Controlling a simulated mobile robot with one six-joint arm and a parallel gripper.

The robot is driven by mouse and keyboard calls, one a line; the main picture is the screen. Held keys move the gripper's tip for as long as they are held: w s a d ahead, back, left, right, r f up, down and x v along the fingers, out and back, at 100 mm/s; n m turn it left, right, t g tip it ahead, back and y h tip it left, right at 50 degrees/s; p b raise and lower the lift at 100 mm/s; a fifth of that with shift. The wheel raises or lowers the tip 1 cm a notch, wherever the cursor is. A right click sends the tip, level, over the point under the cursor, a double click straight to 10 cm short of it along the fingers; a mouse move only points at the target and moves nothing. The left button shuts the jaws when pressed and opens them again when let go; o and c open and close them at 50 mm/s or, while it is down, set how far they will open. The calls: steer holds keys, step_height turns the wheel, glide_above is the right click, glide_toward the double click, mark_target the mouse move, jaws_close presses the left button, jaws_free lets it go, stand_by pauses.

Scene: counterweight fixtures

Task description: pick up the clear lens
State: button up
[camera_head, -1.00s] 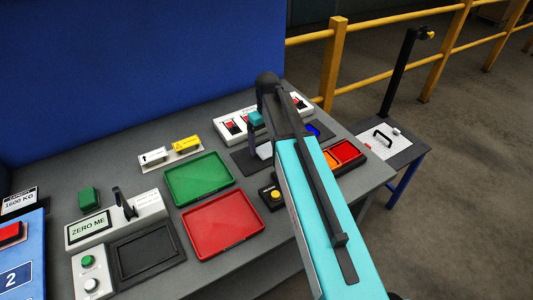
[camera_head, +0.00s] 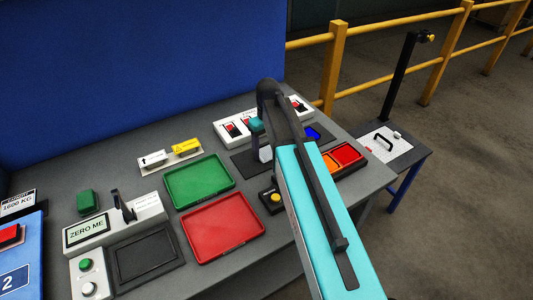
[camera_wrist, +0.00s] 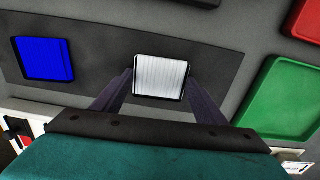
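The clear lens (camera_wrist: 160,77), a pale, finely ribbed square with a dark rim, is on the dark mat (camera_wrist: 105,50) in the wrist view. My gripper (camera_wrist: 160,74) is over it, its two dark fingers apart, one at each side edge. They look very close to the edges; I cannot tell if they touch. In the camera_head view the lens (camera_head: 265,154) is partly hidden by my gripper (camera_head: 260,145) and arm. A blue lens (camera_wrist: 44,59) lies left of it in the wrist view and also shows in the camera_head view (camera_head: 313,133).
A green tray (camera_head: 199,181) and a red tray (camera_head: 222,227) lie left of my arm. A black box with a yellow button (camera_head: 273,197) stands close to the arm. A white switch panel (camera_head: 232,127) is behind my gripper; orange and red pieces (camera_head: 347,155) lie to the right.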

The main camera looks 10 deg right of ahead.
mark_target(268, 151)
steer(key=shift+c, duration=0.9)
steer(key=shift+r, duration=0.1)
step_height(268, 151, up, 10)
steer(key=b, duration=0.2)
steer(key=shift+b, duration=0.4)
steer(key=shift+n, duration=0.8)
steer(key=s+f, duration=0.1)
steer(key=s+f+b, duration=0.1)
steer(key=f, duration=0.1)
steer(key=s+f, duration=0.2)
steer(key=shift+a, duration=0.35)
steer(key=shift+s+f, duration=0.1)
steer(key=shift+a, duration=0.1)
